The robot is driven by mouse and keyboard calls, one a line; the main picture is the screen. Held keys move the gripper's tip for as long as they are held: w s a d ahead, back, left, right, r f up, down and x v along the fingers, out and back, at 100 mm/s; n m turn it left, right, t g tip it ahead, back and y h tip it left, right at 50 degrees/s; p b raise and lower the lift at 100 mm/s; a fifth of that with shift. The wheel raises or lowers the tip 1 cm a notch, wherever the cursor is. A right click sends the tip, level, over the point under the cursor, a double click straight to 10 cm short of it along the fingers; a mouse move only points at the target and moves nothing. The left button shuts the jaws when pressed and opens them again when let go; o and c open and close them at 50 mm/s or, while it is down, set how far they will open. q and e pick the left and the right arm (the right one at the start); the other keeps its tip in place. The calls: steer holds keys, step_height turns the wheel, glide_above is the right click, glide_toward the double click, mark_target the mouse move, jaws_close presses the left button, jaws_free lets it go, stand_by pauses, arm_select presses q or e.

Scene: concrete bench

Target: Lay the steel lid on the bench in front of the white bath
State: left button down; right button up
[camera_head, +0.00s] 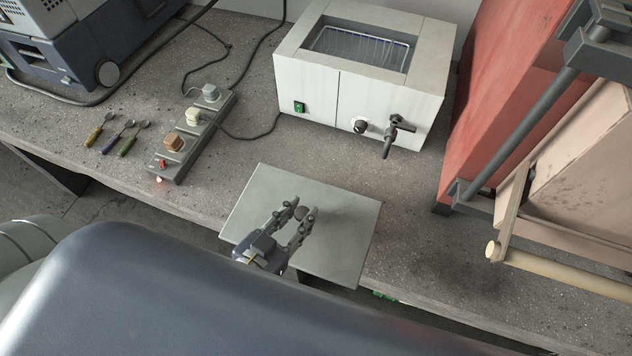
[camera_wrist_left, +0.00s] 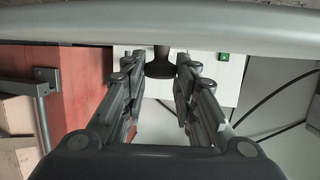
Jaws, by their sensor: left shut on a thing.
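The steel lid (camera_head: 340,225) is a flat grey rectangular plate with a small dark knob (camera_head: 300,212). It appears in front of the white bath (camera_head: 307,90), over the bench's front edge; I cannot tell whether it touches the bench. My left gripper (camera_head: 302,211) is shut on the lid's knob. In the left wrist view the knob (camera_wrist_left: 159,66) sits between the fingertips and the lid (camera_wrist_left: 200,28) crosses the top as a grey band. The bath's open top shows a wire rack inside. My right gripper is not in view.
A power strip (camera_head: 190,137) with plugs and several small tools (camera_head: 118,136) lie left of the lid. A red furnace (camera_head: 500,95) with a pale open door (camera_head: 580,160) stands at the right. The bench (camera_head: 330,155) is clear between the lid and the bath.

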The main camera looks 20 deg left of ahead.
mark_target(322, 183)
arm_select(q)
steer(key=w, duration=0.6)
steer(key=w+d+p, duration=0.1)
steer(key=w, duration=0.3)
steer(key=shift+w+f, duration=0.1)
steer(key=shift+f, duration=0.3)
steer(key=shift+w+d, duration=0.1)
steer(key=shift+w, duration=0.4)
steer(key=shift+w+f, duration=0.1)
steer(key=shift+f, duration=1.75)
steer(key=c, duration=1.3)
jaws_free()
steer(key=shift+f, duration=0.15)
steer(key=shift+s, duration=0.35)
steer(key=v, duration=1.1)
steer(key=shift+s+r+b, duration=0.2)
steer(key=shift+b, duration=0.1)
